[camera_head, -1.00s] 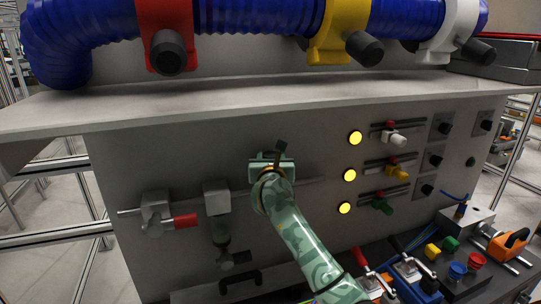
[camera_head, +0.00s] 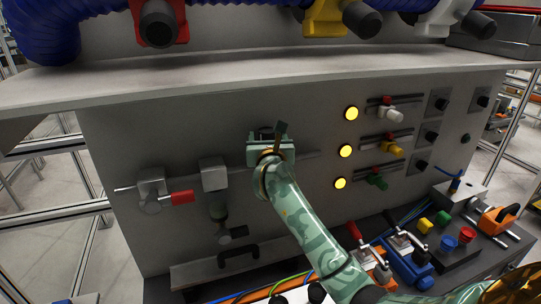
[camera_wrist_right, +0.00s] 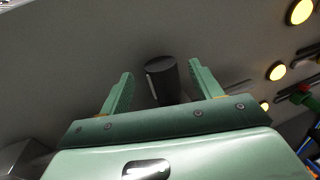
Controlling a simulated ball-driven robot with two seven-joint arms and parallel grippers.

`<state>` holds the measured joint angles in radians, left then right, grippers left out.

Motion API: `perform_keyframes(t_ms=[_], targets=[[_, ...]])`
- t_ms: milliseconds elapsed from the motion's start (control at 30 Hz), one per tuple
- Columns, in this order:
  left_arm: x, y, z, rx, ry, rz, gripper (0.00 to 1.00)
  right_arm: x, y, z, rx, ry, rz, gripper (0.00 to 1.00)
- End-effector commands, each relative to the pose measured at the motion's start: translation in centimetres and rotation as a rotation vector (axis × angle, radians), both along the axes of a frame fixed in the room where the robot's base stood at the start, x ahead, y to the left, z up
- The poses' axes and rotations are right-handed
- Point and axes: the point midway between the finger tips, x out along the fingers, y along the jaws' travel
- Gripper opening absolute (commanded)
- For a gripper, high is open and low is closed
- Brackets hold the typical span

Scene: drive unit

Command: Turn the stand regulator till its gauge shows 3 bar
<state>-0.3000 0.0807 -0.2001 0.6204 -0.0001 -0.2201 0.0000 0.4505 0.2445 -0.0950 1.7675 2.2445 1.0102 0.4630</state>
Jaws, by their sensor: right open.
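My right gripper (camera_head: 268,139) is at the middle of the grey front panel, its arm reaching up from the lower right. Its jaws are open. In the right wrist view a dark cylindrical knob (camera_wrist_right: 162,80) stands between the two fingers (camera_wrist_right: 160,72), with a gap on each side. The knob also shows as a dark stub (camera_head: 281,130) above the gripper in the head view. I cannot tell whether it is the stand regulator's knob. No readable gauge face shows. My left gripper is not in view.
Left of the gripper are a red-handled valve (camera_head: 182,197), a grey block (camera_head: 213,174) and a dark fitting (camera_head: 232,235). Right are yellow lamps (camera_head: 345,151) and coloured levers. A shelf edge (camera_head: 250,76) overhangs above. Clamps (camera_head: 407,262) and buttons stand below right.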

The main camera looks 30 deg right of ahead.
Motion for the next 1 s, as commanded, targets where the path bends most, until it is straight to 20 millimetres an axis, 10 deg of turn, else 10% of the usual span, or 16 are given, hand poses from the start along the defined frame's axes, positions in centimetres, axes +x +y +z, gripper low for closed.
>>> perform_keyframes(t_ms=[500, 1000], targets=[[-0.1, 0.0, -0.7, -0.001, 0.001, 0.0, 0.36, -10.6, 5.8, -0.1, 0.001, 0.0, 0.001, 0.64], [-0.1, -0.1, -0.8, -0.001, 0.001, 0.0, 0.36, -11.5, 6.2, 0.0, 0.0, 0.001, 0.0, 0.64]])
